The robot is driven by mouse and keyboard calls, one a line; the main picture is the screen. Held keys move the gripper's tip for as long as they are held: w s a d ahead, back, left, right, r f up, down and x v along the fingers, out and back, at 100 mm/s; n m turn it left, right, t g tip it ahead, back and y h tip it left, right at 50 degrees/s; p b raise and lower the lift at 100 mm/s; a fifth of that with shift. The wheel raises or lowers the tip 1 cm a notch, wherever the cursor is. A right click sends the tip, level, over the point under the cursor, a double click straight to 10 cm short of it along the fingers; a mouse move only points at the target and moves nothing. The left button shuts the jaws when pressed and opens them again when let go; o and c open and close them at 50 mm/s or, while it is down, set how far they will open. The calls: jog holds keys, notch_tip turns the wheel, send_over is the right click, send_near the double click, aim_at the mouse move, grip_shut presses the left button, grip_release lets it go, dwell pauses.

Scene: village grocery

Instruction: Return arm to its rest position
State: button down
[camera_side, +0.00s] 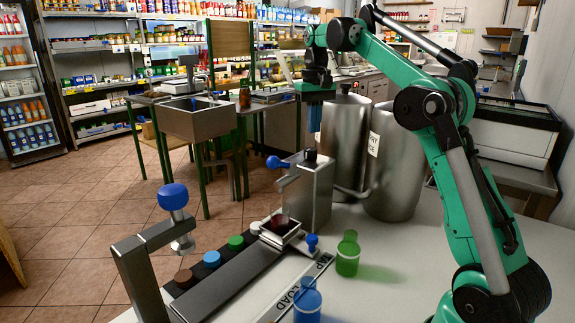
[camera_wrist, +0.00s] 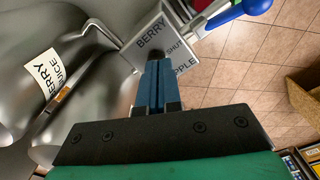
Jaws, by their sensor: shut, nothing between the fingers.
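My green arm is bent over the white counter at the right of the side view. My gripper (camera_side: 314,128) hangs pointing down, above and behind the grey metal dispenser block (camera_side: 309,192), well clear of the counter. In the wrist view the two blue fingers of my gripper (camera_wrist: 155,64) lie together with nothing between them. Past the fingertips is the dispenser's top plate (camera_wrist: 150,38), marked BERRY, SHUT and APPLE, with a blue-ended lever (camera_wrist: 240,9).
Two steel tanks (camera_side: 389,172) stand close behind the dispenser. A track (camera_side: 228,284) with several coloured caps and a blue-knobbed press (camera_side: 172,197) lies in front. Green (camera_side: 347,256) and blue (camera_side: 307,301) bottles stand on the counter. A sink table (camera_side: 197,122) is farther back.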

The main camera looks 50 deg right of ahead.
jog(key=s+a+f+n+t, duration=0.2)
jog(key=s+a+n+t, duration=0.1)
jog(key=a, duration=0.9)
jog(key=s+a+f+n+t, duration=0.3)
jog(key=s+a+f+t, duration=0.1)
jog(key=s+a+f, duration=0.3)
jog(key=shift+a+f, duration=0.6)
jog(key=shift+f, duration=0.15)
